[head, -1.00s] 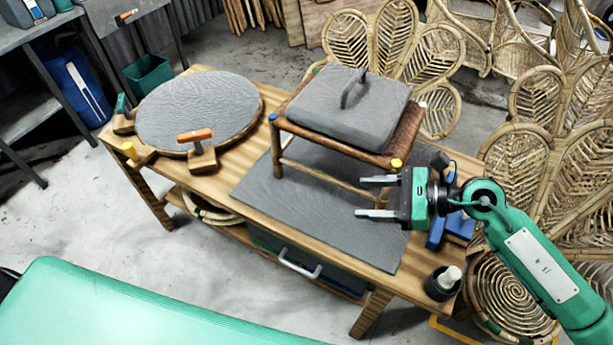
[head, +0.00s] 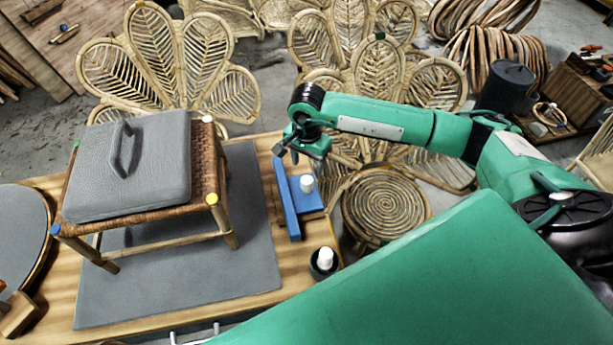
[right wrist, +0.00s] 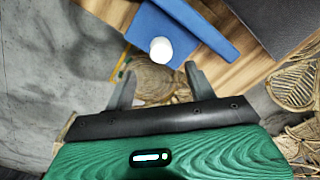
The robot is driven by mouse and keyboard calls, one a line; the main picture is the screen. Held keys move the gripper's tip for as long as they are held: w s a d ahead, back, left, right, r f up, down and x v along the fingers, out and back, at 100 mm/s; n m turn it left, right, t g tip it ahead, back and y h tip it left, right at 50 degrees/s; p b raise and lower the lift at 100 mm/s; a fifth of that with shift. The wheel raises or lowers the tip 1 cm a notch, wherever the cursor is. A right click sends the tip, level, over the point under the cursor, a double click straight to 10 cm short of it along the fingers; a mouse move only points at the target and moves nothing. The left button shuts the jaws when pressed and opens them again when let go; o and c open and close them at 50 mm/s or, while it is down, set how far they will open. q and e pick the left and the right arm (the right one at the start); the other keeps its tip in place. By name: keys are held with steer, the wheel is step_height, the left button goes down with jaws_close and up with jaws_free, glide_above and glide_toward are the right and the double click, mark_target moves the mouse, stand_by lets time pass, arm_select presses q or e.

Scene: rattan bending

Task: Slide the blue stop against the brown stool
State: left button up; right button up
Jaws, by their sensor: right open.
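The brown stool (head: 212,165) with a woven seat stands on the grey mat on the bench, with a grey cushion (head: 135,165) on its seat. The blue stop (head: 290,200) lies on the bench to the right of the stool, with bare wood and mat between them. It has a long bar and a flat plate with a white knob (head: 307,183). My right gripper (head: 286,155) is above the stop's far end, open and empty. In the right wrist view, the stop (right wrist: 195,22) and knob (right wrist: 160,50) lie beyond the open fingers (right wrist: 160,82). My left gripper is out of view.
A dark cup with a white top (head: 324,262) stands near the bench's front right corner. A round grey-topped board (head: 20,235) is at the left edge. Rattan chairs (head: 375,60) stand behind the bench. The mat (head: 180,290) is clear in front of the stool.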

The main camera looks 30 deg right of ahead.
mark_target(307, 180)
step_height(307, 180, down, 8)
steer(key=shift+r+p, duration=0.25)
steer(key=shift+p, duration=0.6)
steer(key=shift+w+f, duration=0.1)
steer(key=shift+f, duration=0.5)
